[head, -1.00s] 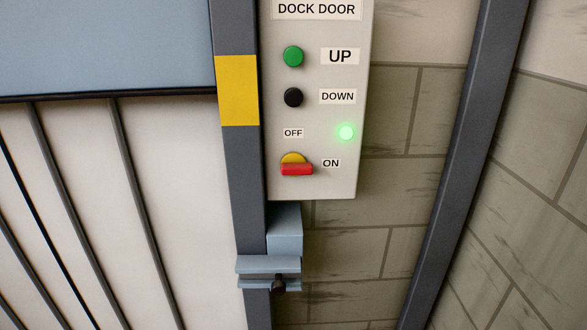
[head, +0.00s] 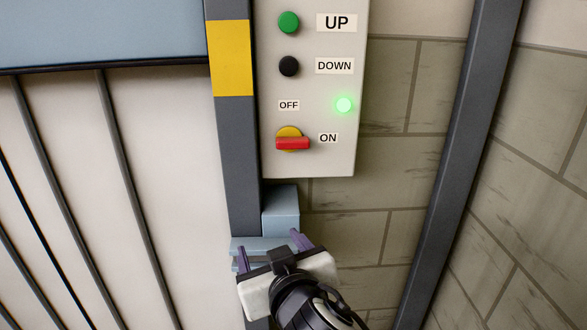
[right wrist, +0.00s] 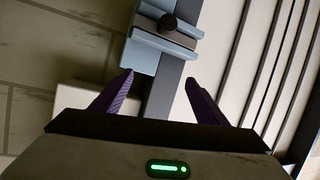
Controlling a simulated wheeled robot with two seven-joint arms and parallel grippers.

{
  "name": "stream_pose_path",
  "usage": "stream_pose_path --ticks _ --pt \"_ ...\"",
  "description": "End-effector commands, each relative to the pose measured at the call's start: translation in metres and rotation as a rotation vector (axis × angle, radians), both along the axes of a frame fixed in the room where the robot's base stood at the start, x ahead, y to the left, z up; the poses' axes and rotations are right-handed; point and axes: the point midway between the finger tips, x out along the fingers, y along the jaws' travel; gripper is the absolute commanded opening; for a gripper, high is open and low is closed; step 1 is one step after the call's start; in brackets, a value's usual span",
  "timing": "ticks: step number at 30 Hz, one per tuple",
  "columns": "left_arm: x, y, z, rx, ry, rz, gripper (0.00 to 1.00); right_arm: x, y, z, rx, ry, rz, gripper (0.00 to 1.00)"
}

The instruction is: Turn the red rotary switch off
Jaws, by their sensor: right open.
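The red rotary switch (head: 292,143) sits on a yellow disc low on the control box (head: 330,160). Its red handle lies level, its right end towards the ON label (head: 328,138); the OFF label (head: 289,105) is above it. A green light (head: 344,105) glows on the box. My right gripper (head: 270,238) is open and empty below the box, apart from the switch, in front of the latch bracket. In the right wrist view its purple fingers (right wrist: 160,92) are spread with nothing between them touching. The switch is outside that view. My left gripper is not in view.
A blue-grey latch bracket (right wrist: 165,40) with a dark knob is fixed to the grey post near my right gripper. Above the switch are the green UP button (head: 288,22) and black DOWN button (head: 289,66). A ribbed door (head: 60,200) stands left, a block wall (head: 390,190) right.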

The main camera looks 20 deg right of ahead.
Motion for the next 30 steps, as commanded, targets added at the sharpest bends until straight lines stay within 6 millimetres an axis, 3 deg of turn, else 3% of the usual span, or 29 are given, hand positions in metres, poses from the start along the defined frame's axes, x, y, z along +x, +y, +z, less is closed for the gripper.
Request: stream_pose_path --ticks 1,3,6,10,17,30 --pt "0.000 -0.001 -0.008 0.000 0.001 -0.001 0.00 0.002 -0.004 0.030 -0.001 -0.074 -0.037 0.67" --pt "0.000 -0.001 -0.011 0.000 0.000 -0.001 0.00 -0.002 -0.011 0.065 0.013 -0.155 -0.098 0.67" --pt "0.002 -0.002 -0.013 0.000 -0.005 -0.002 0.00 -0.011 -0.022 0.104 0.043 -0.255 -0.173 0.67" --pt "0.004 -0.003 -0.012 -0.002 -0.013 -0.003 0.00 -0.023 -0.032 0.135 0.080 -0.341 -0.236 0.67" --pt "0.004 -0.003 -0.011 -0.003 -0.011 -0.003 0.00 -0.020 -0.040 0.148 0.096 -0.378 -0.270 0.67" --pt "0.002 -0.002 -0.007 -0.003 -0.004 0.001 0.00 0.053 -0.061 0.149 0.095 -0.374 -0.269 0.67"
